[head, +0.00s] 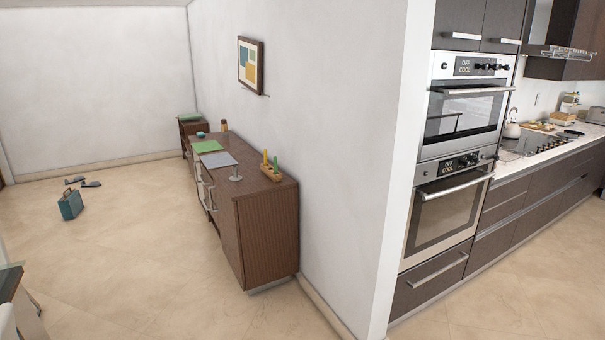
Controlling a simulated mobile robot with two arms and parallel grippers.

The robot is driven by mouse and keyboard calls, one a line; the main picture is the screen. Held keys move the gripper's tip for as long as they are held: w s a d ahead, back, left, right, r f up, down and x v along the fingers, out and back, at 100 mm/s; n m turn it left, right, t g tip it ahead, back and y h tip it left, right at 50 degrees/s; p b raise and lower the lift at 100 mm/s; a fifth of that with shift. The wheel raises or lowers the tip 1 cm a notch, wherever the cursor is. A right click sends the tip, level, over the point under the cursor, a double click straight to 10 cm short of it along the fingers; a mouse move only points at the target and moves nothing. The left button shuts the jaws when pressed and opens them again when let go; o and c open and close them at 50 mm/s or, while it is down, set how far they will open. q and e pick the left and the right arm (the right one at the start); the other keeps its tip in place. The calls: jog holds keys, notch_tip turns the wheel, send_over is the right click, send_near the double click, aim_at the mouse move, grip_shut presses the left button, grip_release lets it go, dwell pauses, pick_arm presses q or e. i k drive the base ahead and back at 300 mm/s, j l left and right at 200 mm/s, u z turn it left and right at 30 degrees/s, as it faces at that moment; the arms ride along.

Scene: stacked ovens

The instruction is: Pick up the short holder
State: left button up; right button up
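A small pale holder (236,177) with a round base and a thin upright stem stands on top of the brown wooden cabinet (268,235), near its front edge. Beside it, against the wall, is a wooden holder (273,174) with upright green and yellow sticks in it. I cannot tell for certain which of the two is the short holder. Neither of my grippers is in view.
Green (207,146) and grey (218,159) sheets lie on the cabinet. A blue case (71,204) and dark shoes (84,182) are on the floor. A wall end separates the cabinet from stacked ovens (443,210). Floor before the cabinet is clear. A dark table edge shows lower left.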

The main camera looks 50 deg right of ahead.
aim_at(236, 178)
jog(key=z, duration=1.2)
jog(key=i+j+z, duration=0.25)
jog(key=i, duration=2.45)
jog(key=l, duration=0.1)
